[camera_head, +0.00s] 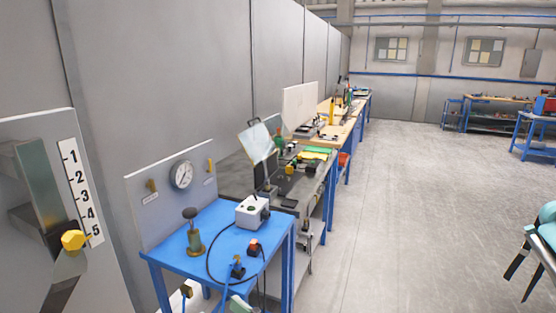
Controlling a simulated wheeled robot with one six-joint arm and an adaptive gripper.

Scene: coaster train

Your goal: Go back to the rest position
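My gripper (516,287) shows at the right edge of the head view, below teal-capped joints of my arm. Its two dark fingers point down and to the left. They stand apart with only grey floor seen between them, so it looks open and empty. The rest of my arm is cut off by the picture's edge. My gripper is well to the right of the benches.
A blue table (219,220) carries a white box (252,211), a black cable and a gauge panel (137,202). A numbered board (31,129) with a yellow-knobbed lever (73,240) is at left. Workbenches line the wall beyond. The floor (420,200) between is clear.

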